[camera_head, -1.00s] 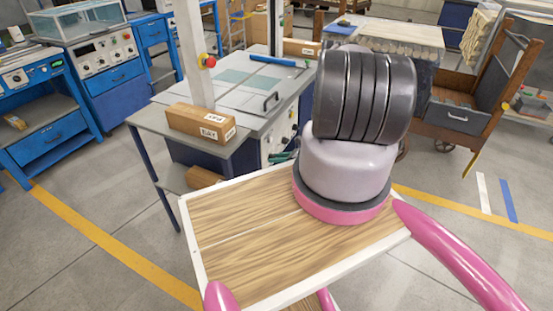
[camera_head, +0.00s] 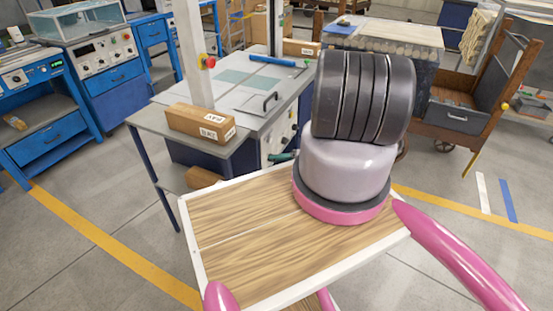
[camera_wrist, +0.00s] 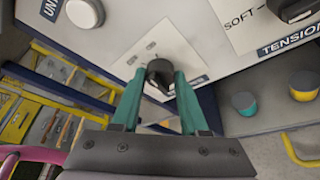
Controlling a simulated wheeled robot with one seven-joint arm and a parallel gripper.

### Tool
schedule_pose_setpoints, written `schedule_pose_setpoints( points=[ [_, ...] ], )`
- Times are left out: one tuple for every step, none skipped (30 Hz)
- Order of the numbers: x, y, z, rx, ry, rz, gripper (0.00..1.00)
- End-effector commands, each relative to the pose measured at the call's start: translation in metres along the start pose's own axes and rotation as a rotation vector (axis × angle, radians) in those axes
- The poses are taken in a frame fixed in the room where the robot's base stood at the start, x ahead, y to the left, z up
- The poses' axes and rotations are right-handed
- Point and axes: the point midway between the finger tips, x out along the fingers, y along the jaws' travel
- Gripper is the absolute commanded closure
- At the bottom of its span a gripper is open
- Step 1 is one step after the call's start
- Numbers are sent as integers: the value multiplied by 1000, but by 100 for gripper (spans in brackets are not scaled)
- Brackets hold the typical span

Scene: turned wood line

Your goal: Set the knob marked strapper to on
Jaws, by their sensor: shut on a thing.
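In the wrist view a dark round knob (camera_wrist: 159,69) sits on a pale plate with small marks, on the grey machine panel (camera_wrist: 115,28). My gripper (camera_wrist: 162,88) has teal fingers on both sides of this knob and is shut on it. A small label strip beside the plate is partly covered by a finger and I cannot read it. The knob's exact pointer angle is hard to tell. In the head view the teal fingertips show at the machine's front panel (camera_head: 277,140), left of my arm; the knob is hidden there.
In the head view a carton (camera_head: 201,122) lies on the machine's side table. A red button (camera_head: 208,61) is on the upright post.

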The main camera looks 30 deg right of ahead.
Motion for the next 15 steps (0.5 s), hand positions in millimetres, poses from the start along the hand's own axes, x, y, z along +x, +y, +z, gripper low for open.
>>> schedule_pose_setpoints(
  points=[
    [-1, -2, 0, 37, -2, 14, 100],
    [-1, -2, 0, 60, -2, 24, 100],
    [-1, -2, 0, 90, -2, 36, 100],
    [-1, -2, 0, 112, -3, 45, 100],
    [-1, -3, 0, 133, -1, 54, 100],
    [-1, -3, 0, 159, -2, 65, 100],
    [-1, -3, 0, 179, -3, 72, 100],
    [-1, -3, 0, 196, -2, 80, 100],
    [-1, -4, 0, 218, -3, 89, 100],
    [-1, -4, 0, 235, -3, 95, 100],
    [-1, -4, 0, 249, -2, 101, 100],
    [-1, -4, 0, 267, -2, 109, 100],
    [-1, -4, 0, 279, -3, 114, 100],
    [-1, -4, 0, 291, -3, 118, 100],
    [-1, -4, 0, 303, -3, 123, 100]
  ],
)
